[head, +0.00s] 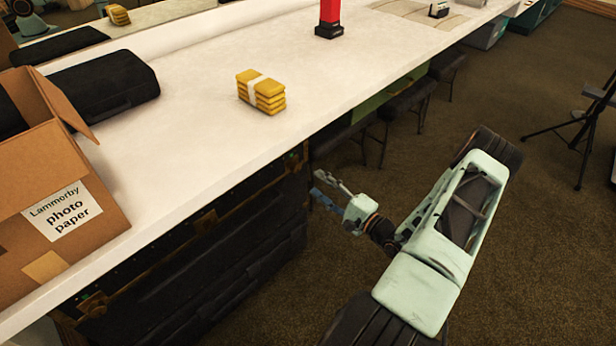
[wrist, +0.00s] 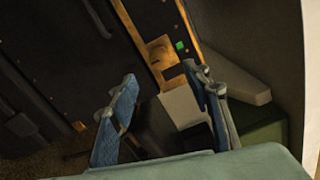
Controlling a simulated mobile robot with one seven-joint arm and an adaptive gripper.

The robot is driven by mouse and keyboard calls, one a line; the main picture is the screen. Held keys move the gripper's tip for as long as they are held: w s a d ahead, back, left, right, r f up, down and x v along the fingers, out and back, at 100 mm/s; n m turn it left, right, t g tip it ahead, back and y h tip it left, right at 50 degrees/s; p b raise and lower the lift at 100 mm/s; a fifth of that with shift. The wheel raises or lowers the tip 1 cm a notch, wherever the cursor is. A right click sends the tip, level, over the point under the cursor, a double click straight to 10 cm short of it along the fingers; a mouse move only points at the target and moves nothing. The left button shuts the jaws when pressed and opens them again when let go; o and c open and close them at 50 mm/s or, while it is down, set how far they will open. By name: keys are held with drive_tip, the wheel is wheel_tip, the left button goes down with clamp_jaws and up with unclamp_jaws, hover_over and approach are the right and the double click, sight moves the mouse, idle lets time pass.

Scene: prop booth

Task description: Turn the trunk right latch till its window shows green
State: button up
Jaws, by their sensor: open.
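The black trunk (head: 232,238) with brass trim stands under the white counter, its front facing the aisle. In the wrist view the trunk's dark front (wrist: 75,60) fills the left, and the brass right latch (wrist: 160,52) lies beyond my fingertips. A small green square (wrist: 180,45), which looks like its window, shows at the latch's right side. My gripper (head: 330,190) is at the trunk's right end in the head view. In the wrist view its blue-padded fingers (wrist: 160,76) are apart with nothing held between them. A dark part by the right fingertip partly covers the latch area.
The counter (head: 190,140) overhangs the trunk. On it are a photo paper box (head: 60,160), a black case (head: 105,85), a yellow bundle (head: 261,92) and a red-and-black object (head: 330,18). Dark stools (head: 410,100) stand beyond my gripper.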

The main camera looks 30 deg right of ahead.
drive_tip(key=shift+v, duration=1.7)
drive_tip(key=shift+a, duration=0.1)
